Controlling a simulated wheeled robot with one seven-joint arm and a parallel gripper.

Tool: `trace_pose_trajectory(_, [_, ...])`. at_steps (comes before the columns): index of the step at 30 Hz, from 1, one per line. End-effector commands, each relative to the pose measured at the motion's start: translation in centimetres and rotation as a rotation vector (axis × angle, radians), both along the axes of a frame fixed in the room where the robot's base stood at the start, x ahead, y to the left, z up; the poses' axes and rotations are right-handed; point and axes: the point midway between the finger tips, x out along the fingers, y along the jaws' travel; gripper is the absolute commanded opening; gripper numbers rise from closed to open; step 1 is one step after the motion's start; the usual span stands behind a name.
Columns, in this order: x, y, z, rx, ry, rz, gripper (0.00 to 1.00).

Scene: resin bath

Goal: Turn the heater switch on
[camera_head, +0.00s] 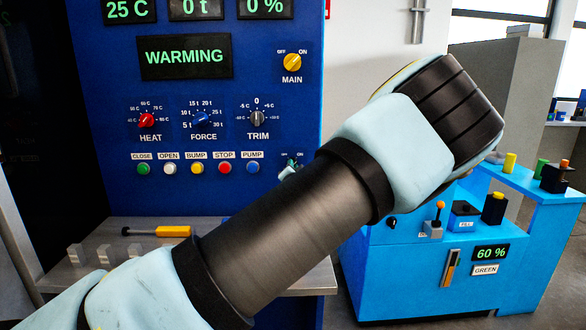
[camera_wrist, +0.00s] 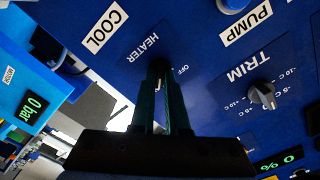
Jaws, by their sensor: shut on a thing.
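The heater switch sits on the blue control panel, marked by the HEATER label (camera_wrist: 146,47) in the wrist view. My gripper (camera_wrist: 161,68) is at the switch, its two dark fingers closed together on it. The fingers cover most of the switch, so its exact setting cannot be read. The OFF mark (camera_wrist: 181,69) shows just right of the fingertips; the ON mark is hidden there. In the head view my forearm covers most of this spot, with only small OFF and ON marks (camera_head: 292,156) showing above it.
Around the switch are the PUMP button (camera_head: 253,168), the TRIM knob (camera_head: 257,119) and the COOL label (camera_wrist: 108,22). A bench (camera_head: 316,279) with a yellow-handled tool (camera_head: 174,232) lies below. A light-blue unit (camera_head: 385,274) stands right.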

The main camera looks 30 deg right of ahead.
Motion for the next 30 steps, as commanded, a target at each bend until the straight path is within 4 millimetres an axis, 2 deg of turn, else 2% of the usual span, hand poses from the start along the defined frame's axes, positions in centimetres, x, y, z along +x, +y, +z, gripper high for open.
trace_pose_trajectory(1, [0.0,0.0,0.0,0.002,0.000,0.000,0.15])
trace_pose_trajectory(9, [0.0,0.0,0.0,0.000,0.001,-0.001,0.42])
trace_pose_trajectory(16, [-0.1,0.0,0.0,-0.001,0.000,0.000,0.42])
trace_pose_trajectory(20, [-1.0,0.4,-0.1,-0.001,0.001,-0.001,0.42])
trace_pose_trajectory(30, [-6.8,3.0,-0.2,-0.001,0.002,-0.003,0.42])
